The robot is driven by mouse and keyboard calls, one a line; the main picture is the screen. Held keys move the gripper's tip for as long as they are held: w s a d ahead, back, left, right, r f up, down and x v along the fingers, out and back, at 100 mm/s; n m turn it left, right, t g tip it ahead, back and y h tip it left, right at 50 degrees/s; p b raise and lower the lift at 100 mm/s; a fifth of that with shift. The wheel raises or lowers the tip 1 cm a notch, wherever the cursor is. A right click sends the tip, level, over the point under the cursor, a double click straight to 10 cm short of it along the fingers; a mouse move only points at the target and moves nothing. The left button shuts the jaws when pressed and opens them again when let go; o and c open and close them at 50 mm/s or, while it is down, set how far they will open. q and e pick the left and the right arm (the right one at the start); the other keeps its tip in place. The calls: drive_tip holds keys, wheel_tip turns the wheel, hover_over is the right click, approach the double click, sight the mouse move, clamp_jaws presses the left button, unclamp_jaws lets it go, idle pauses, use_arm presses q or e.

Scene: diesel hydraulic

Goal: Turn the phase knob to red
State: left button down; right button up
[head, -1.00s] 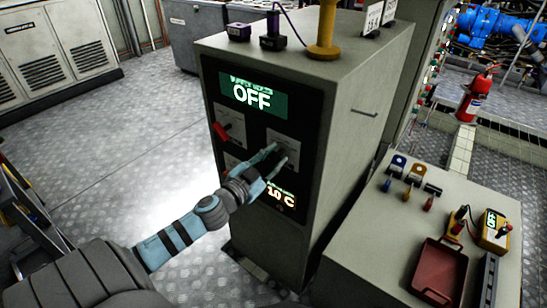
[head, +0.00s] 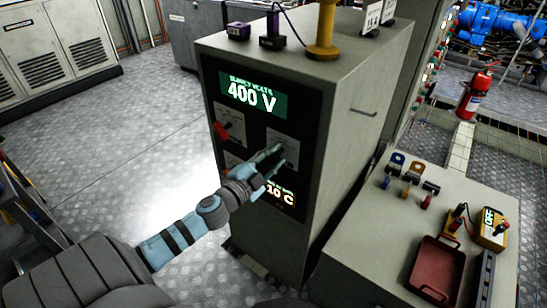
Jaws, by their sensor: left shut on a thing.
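The control cabinet (head: 355,110) stands in the middle with a black front panel. Its upper display (head: 252,95) reads 400 V in light letters on green. A red knob (head: 221,131) sits on a white plate at the panel's left. My left gripper (head: 275,160) is at the white plate (head: 284,146) on the panel's right side, its fingers shut on a knob that they mostly hide. I cannot make out that knob's colour or the mark it points to. My right gripper is not in view.
A grey bench (head: 385,245) at the right holds a red tray (head: 438,268), a yellow meter (head: 490,230) and several coloured plugs. A red fire extinguisher (head: 474,95) stands behind it. Floor left of the cabinet is clear.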

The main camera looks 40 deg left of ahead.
use_arm(q)
drive_tip(key=c, duration=1.3)
unclamp_jaws()
drive_tip(key=shift+s, duration=0.1)
drive_tip(key=s, duration=1.1)
drive_tip(key=shift+s+d, duration=0.15)
drive_tip(key=shift+s, duration=0.25)
